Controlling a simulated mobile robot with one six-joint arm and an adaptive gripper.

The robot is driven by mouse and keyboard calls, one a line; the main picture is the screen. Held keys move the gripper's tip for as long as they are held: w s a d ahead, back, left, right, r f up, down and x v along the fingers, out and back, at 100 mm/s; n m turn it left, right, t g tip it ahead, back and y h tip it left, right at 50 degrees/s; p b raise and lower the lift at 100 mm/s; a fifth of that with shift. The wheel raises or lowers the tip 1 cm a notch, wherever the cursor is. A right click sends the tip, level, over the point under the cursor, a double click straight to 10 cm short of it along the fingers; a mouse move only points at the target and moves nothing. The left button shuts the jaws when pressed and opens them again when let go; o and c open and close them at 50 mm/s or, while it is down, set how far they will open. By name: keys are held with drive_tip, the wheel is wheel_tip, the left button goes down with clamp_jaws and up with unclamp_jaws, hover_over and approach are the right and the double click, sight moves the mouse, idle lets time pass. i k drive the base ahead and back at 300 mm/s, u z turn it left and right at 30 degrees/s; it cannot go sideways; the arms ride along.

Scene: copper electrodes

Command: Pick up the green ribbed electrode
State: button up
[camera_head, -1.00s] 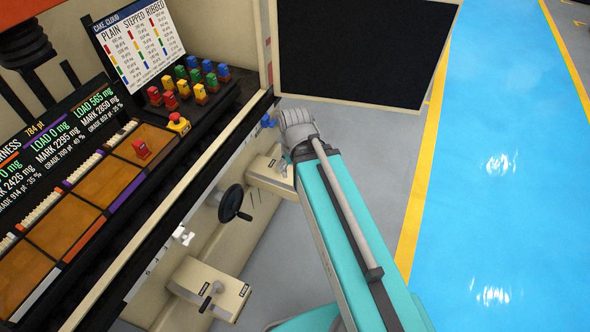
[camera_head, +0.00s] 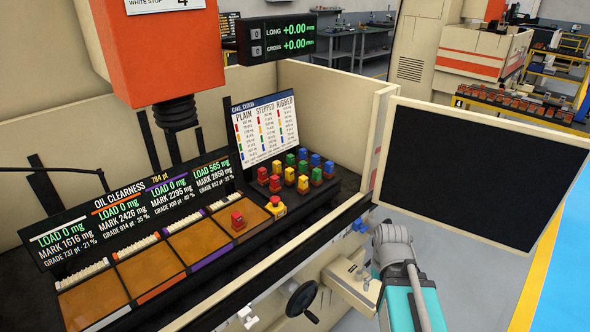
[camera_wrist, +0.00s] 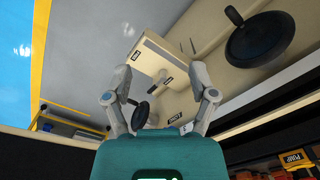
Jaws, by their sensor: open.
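Three green electrodes stand in the black rack (camera_head: 345,190) in the head view: a back one (camera_head: 290,160), a middle one (camera_head: 303,168) and a front one (camera_head: 316,176). They are too small to tell which is ribbed. Red, yellow and blue electrodes stand around them. My gripper (camera_wrist: 160,97) is open and empty in the wrist view, its two fingers spread apart. In the head view my arm is at the lower right, outside the machine and apart from the rack; the fingers are not clear there.
A red electrode (camera_head: 237,221) stands in the rightmost amber bay. A yellow block with a red button (camera_head: 276,206) is beside it. A black panel (camera_head: 470,170) stands right of the rack. An orange machine head (camera_head: 160,50) hangs above. A handwheel (camera_head: 302,300) juts from the front.

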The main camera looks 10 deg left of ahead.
sight(290, 157)
drive_tip(key=i, duration=0.95)
drive_tip(key=z, duration=0.45)
